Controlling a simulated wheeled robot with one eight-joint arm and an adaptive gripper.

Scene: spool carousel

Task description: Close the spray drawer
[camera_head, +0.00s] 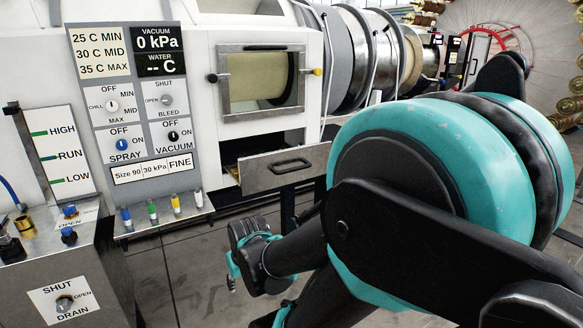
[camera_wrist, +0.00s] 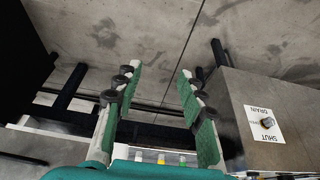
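My own arm covers the right of the head view. I cannot tell for certain whether the drawer shows in the wrist view.
A control panel (camera_head: 148,110) with knobs and coloured connectors is left of the drawer. A metal drain box (camera_head: 75,275) stands at lower left; in the wrist view the drain box (camera_wrist: 245,110) is close right of the fingers. Floor between is clear.

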